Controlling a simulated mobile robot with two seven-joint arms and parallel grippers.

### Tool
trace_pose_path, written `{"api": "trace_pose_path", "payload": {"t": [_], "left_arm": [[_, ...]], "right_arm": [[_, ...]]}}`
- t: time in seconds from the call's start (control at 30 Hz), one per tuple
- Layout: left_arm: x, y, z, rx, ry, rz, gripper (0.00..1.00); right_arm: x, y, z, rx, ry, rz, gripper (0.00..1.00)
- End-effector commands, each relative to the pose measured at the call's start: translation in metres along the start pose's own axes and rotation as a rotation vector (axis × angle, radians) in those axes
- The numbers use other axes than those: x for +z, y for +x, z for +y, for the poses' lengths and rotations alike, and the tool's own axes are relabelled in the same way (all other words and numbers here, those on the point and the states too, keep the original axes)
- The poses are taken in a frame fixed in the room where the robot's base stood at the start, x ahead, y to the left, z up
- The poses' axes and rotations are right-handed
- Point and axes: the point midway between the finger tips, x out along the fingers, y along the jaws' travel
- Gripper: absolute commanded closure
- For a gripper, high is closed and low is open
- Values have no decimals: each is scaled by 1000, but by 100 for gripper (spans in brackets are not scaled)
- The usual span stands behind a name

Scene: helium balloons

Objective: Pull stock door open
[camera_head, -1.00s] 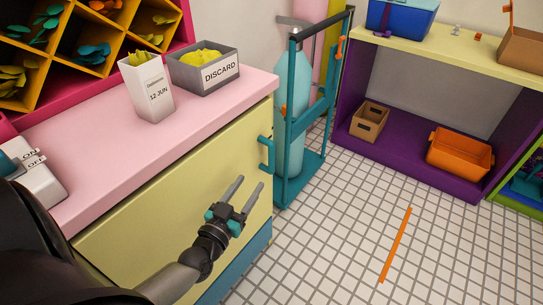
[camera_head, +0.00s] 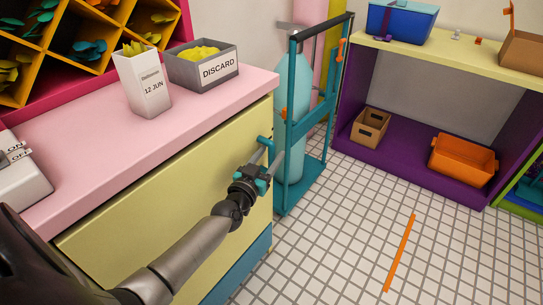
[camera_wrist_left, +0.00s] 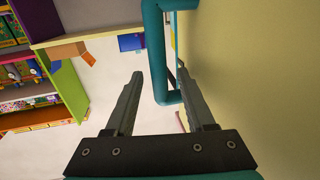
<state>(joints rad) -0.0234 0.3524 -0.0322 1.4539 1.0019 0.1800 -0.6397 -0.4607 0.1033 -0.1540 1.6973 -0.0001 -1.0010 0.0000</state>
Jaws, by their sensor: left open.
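The stock door (camera_head: 150,180) is the pale yellow front under the pink counter, and it looks closed. Its teal handle (camera_head: 265,140) is at the door's right edge, partly hidden by my gripper in the head view. My left gripper (camera_head: 265,158) is open at the handle, fingers pointing away from me. In the left wrist view, the teal handle (camera_wrist_left: 158,60) shows between the two open fingers (camera_wrist_left: 160,82), with the yellow door (camera_wrist_left: 260,70) close on the right. I cannot tell whether a finger touches the handle. My right gripper is not in view.
A teal cart frame (camera_head: 290,150) holding a gas cylinder (camera_head: 297,85) stands just right of the door. The pink counter (camera_head: 120,135) bears a white box (camera_head: 143,85) and a grey DISCARD bin (camera_head: 190,75). The tiled floor (camera_head: 340,240) in front is mostly clear.

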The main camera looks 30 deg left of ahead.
Motion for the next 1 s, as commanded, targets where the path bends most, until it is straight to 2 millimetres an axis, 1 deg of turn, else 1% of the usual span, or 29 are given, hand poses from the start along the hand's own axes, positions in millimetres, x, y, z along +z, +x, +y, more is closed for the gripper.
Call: {"api": "trace_pose_path", "payload": {"t": [0.1,0.2,0.5,0.53,1.0], "left_arm": [[0,9,0,0,-1,1,45],[0,12,0,0,-1,0,45],[0,14,0,1,-1,-1,45],[0,14,0,1,-1,-1,47],[0,13,0,0,-1,0,100]], "right_arm": [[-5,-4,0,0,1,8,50],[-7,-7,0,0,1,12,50],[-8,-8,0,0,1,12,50],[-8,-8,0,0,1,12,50],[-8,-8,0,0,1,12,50]]}}
